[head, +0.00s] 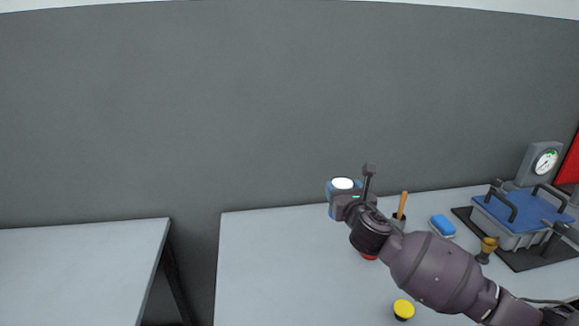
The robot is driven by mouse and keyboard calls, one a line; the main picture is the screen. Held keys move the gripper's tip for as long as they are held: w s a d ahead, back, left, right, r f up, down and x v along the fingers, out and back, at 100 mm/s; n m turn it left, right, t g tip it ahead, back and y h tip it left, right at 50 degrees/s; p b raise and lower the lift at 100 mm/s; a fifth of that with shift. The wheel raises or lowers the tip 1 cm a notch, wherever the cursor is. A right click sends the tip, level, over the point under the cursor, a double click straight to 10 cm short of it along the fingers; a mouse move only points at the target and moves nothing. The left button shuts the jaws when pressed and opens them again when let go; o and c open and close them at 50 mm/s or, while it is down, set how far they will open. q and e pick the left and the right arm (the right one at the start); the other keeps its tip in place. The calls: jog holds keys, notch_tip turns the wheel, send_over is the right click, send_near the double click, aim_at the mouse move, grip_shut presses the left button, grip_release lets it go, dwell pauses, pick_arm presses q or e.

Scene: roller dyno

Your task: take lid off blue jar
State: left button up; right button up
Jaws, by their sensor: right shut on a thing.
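The blue jar (329,188) is at the back of the right-hand table, with a round white top (342,183) facing up. My right gripper (346,191) is shut around the jar and hides most of its body. Blue shows at both sides of the gripper. Whether the jar touches the table or is held above it I cannot tell. Whether the white top is a lid is too small to tell. My left gripper is not in view.
Right of the gripper are a pot with a wooden handle (402,203), a blue sponge (442,226), a brass piece (487,247) and a blue-lidded box (520,207) near a gauge (545,162). A yellow-topped jar (403,308) stands in front. The right table's left side (270,265) is clear.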

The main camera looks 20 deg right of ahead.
jog(key=s+a+f+n+y, duration=0.1)
jog(key=s+a+f+y, duration=0.1)
jog(key=s+a+f, duration=0.5)
jog(key=s+a+n+y, duration=0.2)
jog(key=s+a, duration=0.3)
jog(key=a, duration=0.5)
jog(key=a+n+g+y, duration=0.3)
jog(key=a+n+y, duration=0.4)
jog(key=a+y, duration=0.4)
jog(key=a, duration=0.3)
jog(key=shift+a+r+g+b, duration=0.3)
jog(key=shift+a+r, duration=0.05)
jog(key=shift+w+a+n+y, duration=0.1)
jog(key=shift+a+n+y, duration=0.15)
jog(key=shift+n+y, duration=0.05)
grip_shut()
jog(key=shift+a, duration=0.1)
